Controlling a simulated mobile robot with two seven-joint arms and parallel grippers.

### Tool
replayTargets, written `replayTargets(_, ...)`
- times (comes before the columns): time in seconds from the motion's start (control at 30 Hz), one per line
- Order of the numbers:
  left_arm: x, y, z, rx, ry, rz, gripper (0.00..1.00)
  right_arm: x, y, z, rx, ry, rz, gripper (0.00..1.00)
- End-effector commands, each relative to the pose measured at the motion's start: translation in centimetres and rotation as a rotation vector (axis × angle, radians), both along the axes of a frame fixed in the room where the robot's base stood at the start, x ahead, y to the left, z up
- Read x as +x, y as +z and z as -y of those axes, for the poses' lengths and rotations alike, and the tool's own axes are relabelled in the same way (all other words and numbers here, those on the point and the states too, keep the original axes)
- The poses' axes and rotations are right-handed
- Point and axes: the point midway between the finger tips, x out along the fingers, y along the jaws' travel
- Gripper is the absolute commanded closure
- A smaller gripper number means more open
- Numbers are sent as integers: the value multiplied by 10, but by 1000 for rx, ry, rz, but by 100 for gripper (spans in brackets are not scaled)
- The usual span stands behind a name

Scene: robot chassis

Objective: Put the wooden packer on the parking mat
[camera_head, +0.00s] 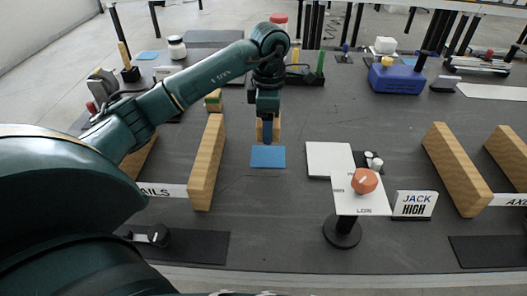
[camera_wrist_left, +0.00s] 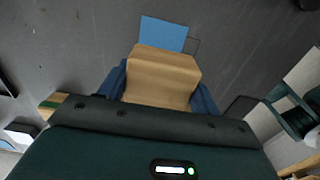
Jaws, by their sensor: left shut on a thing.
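The wooden packer (camera_wrist_left: 162,75) is a light wood block between the blue fingers of my left gripper (camera_wrist_left: 163,92). In the head view the left gripper (camera_head: 267,130) points down, shut on the packer (camera_head: 276,130), which is mostly hidden behind the fingers. A blue mat (camera_head: 268,157) lies flat on the dark table just in front of the gripper. The mat also shows in the left wrist view (camera_wrist_left: 163,33), just beyond the packer, which hides its near edge. I take this blue mat as the parking mat. My right gripper is not in view.
A long wooden beam (camera_head: 207,163) stands left of the mat. A white panel (camera_head: 328,159) lies to its right. A stand with an orange knob (camera_head: 364,181) and a "JACK HIGH" sign (camera_head: 413,205) are at front right. Another small blue mat (camera_head: 148,55) lies at the back left.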

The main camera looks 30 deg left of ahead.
Motion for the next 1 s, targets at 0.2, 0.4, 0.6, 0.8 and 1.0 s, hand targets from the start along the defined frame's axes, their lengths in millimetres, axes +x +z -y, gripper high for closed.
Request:
replayTargets(0.2, 0, -36, 0, -1, 2, -2, 61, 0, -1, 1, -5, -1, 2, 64)
replayTargets(0.4, 0, -52, 0, -1, 2, -2, 61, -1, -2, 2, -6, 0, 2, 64)
replayTargets(0.6, 0, -77, 0, -1, 4, -1, 61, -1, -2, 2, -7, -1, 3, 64)
replayTargets(0.8, 0, -77, 0, 1, 3, 1, 61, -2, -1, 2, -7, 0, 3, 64)
replayTargets(1.0, 0, -80, 0, 0, 3, 0, 33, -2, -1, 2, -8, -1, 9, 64)
